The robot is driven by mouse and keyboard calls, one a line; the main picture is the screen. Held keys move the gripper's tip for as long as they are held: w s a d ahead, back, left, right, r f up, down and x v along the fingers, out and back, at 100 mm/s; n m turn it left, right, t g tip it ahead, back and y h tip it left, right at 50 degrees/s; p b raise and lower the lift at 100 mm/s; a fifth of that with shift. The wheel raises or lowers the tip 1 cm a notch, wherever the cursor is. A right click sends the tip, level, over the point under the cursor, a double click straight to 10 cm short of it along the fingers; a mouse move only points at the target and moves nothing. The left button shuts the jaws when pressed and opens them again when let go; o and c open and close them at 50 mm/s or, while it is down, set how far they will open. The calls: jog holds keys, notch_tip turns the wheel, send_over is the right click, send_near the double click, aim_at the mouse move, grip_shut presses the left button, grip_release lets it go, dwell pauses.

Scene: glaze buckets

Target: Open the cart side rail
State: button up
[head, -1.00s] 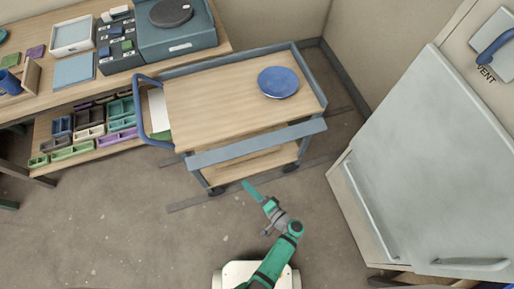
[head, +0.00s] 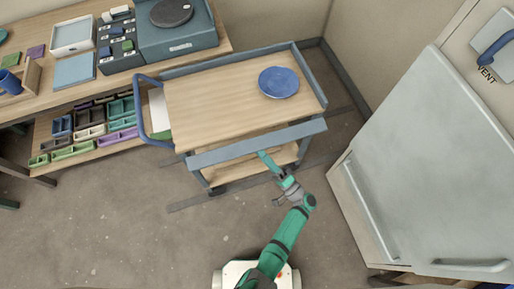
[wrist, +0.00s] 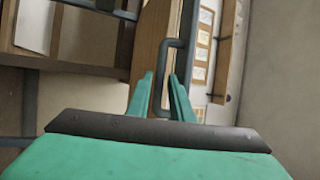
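The cart's wooden top (head: 225,95) has blue-grey rails around it. Its near side rail (head: 235,149) is a flat blue-grey bar along the front edge, standing slightly out from the top. My gripper (head: 262,155) is just below the middle of this rail, pointing at the cart. In the wrist view my gripper's two green fingers (wrist: 161,76) are apart. A grey bar handle (wrist: 164,60) bent into a loop shows between and just beyond them. I cannot tell whether the fingers touch it.
A blue round plate (head: 278,82) lies on the cart top. A blue push handle (head: 150,108) is at the cart's left end. A large grey kiln-like cabinet (head: 425,150) stands to the right. A workbench (head: 30,58) with trays is at the left. The floor (head: 130,225) at front left is clear.

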aim_at(257, 149)
jog(key=shift+x, duration=1.55)
grip_shut()
jog(key=shift+s+a+r+h, duration=0.1)
jog(key=shift+s+r+h, duration=0.1)
jog(key=shift+h, duration=0.1)
jog(key=shift+s+r+m+g+h, duration=0.25)
jog(key=shift+r+m+g+h, duration=0.05)
jog(key=shift+m+g+h, duration=0.45)
jog(key=shift+r+g+h, duration=0.2)
jog(key=shift+g+h, duration=0.15)
jog(key=shift+m, duration=0.25)
jog(key=shift+w, duration=0.1)
